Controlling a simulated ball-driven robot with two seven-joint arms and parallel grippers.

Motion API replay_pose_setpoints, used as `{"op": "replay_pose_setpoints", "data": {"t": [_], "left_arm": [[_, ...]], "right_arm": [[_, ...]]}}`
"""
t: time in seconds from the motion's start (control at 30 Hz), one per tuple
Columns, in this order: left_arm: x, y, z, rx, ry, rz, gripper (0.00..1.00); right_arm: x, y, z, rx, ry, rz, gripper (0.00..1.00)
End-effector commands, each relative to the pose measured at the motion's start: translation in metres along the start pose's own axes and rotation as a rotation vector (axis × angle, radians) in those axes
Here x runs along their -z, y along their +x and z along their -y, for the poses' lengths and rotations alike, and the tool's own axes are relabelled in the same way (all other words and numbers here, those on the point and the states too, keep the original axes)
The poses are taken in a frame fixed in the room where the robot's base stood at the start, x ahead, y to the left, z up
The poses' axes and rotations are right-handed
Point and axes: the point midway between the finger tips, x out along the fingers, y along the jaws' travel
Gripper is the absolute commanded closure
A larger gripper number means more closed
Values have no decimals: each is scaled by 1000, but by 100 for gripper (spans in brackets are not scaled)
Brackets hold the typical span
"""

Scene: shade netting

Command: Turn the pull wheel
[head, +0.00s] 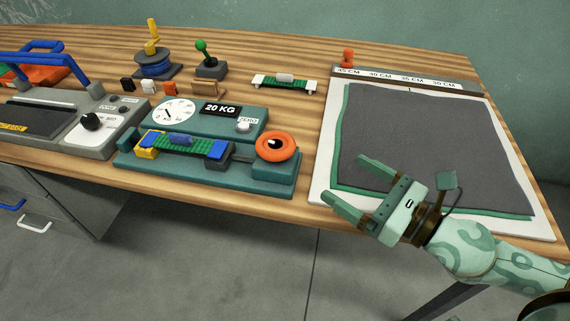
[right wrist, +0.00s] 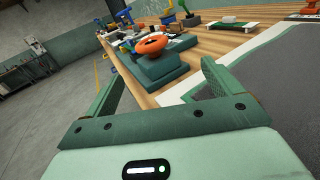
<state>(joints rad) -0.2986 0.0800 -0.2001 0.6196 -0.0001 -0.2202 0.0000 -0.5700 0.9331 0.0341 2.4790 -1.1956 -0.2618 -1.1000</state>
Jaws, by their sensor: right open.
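The pull wheel (head: 277,146) is an orange ring with a dark centre. It sits on the right end of a teal tester base (head: 255,182) near the table's front edge. In the right wrist view the wheel (right wrist: 153,44) shows ahead, beyond the fingers. My left gripper is not in view.
A dark netting sheet (head: 425,140) lies on a white board (head: 316,180) at right. Behind the wheel stand a dial gauge (head: 174,111) and a 20 KG display (head: 219,109). A grey machine (head: 75,140) with blue handles is at left. Table between wheel and board is clear.

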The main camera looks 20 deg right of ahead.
Motion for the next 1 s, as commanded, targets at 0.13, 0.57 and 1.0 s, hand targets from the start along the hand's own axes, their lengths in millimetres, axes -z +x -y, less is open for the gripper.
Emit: {"op": "replay_pose_setpoints", "data": {"t": [0.13, 0.57, 1.0], "left_arm": [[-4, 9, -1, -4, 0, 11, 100], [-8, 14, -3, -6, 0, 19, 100], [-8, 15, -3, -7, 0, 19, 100]], "right_arm": [[6, 0, -14, -55, -58, -3, 9], [2, 45, -15, -51, -59, 4, 9], [3, 108, -19, -51, -59, 1, 9]]}}
